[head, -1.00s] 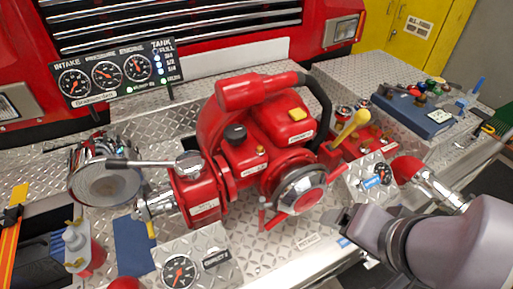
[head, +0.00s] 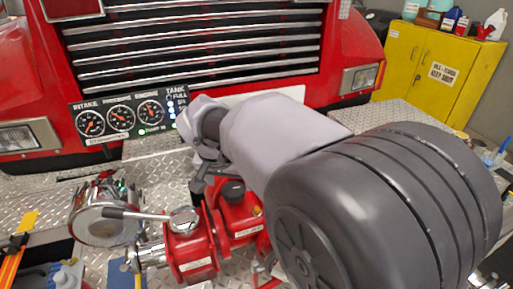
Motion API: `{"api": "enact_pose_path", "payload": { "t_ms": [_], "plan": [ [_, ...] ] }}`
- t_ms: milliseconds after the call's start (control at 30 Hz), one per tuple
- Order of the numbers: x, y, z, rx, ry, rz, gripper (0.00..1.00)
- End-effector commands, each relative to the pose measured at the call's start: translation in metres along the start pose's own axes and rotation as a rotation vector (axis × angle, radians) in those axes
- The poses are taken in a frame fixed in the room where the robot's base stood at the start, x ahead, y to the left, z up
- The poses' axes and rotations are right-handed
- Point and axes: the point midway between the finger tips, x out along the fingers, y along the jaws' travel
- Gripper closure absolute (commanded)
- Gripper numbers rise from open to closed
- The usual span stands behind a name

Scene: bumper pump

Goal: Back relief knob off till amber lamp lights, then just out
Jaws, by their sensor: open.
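My gripper (head: 197,184) is at the arm's far end, just right of and below the gauge panel (head: 109,137). Its jaws are open, with nothing seen between them. I cannot make out an amber lamp.
A chrome-ended lever (head: 140,214) sticks out left over a round chrome fitting (head: 100,222). The red truck front with its grille (head: 190,50) stands behind the diamond-plate deck. A yellow cabinet (head: 438,68) is at back right.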

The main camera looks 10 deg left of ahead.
Motion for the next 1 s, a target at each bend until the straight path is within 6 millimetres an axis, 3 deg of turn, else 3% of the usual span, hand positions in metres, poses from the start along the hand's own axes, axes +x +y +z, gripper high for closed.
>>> {"api": "enact_pose_path", "payload": {
  "t_ms": [33, 200, 567, 867, 900, 1000],
  "plan": [
    [0.016, 0.000, 0.002, 0.000, -0.003, 0.002, 0.18],
    [0.044, 0.000, 0.001, 0.000, -0.001, 0.000, 0.18],
    [0.052, 0.000, 0.000, 0.000, 0.000, -0.001, 0.18],
    [0.052, 0.000, 0.000, 0.000, 0.000, -0.001, 0.75],
    [0.052, 0.000, 0.000, 0.000, 0.000, -0.001, 0.80],
    [0.051, 0.001, -0.001, -0.040, -0.001, -0.017, 0.80]
  ]
}}
